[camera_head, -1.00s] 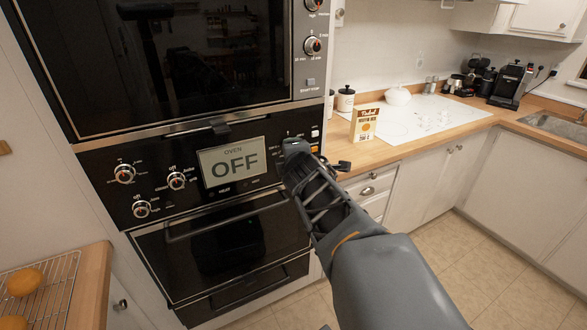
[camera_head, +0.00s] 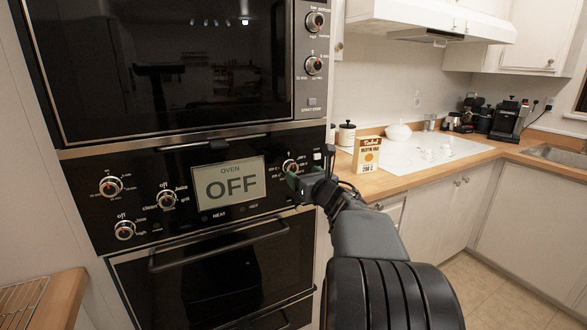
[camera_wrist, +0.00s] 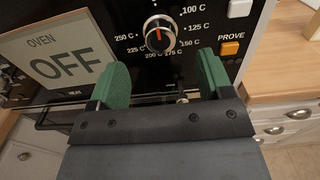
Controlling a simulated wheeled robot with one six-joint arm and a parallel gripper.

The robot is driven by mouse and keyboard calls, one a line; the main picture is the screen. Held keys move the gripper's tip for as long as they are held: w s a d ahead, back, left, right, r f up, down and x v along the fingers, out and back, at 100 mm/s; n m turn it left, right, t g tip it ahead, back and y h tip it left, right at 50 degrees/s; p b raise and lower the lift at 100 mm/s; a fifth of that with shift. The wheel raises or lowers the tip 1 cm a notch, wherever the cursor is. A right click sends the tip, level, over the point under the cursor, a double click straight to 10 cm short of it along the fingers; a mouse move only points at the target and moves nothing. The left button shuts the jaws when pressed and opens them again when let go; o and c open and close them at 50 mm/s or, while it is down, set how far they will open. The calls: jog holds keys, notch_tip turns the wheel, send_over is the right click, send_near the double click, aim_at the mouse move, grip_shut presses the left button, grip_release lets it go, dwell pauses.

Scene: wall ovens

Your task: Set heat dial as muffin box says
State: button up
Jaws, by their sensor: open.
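The heat dial (camera_head: 290,166) is a round silver-rimmed knob on the black oven panel, right of the display. In the wrist view the dial (camera_wrist: 158,35) has a red mark pointing roughly up, with printed temperatures from 100 C to 250 C around it; 200 C is at the bottom. The muffin box (camera_head: 366,155) stands on the counter; its small lower print seems to read 200 C. My gripper (camera_head: 306,184) is open and empty just below and right of the dial. In the wrist view its green fingers (camera_wrist: 163,78) are apart, below the dial.
The display (camera_head: 230,184) reads OVEN OFF. Other knobs (camera_head: 166,198) sit left of it. An orange PROVE button (camera_wrist: 230,48) is right of the dial. The oven door handle (camera_head: 220,245) sticks out below the panel. A wire rack (camera_head: 20,300) lies at lower left.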

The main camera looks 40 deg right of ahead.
aim_at(293, 168)
jog(key=w, duration=0.6)
jog(key=shift+w+d+p, duration=0.35)
jog(key=shift+d+p, duration=0.05)
jog(key=shift+c, duration=0.3)
jog(key=c, duration=0.8)
jog(key=shift+c, duration=0.2)
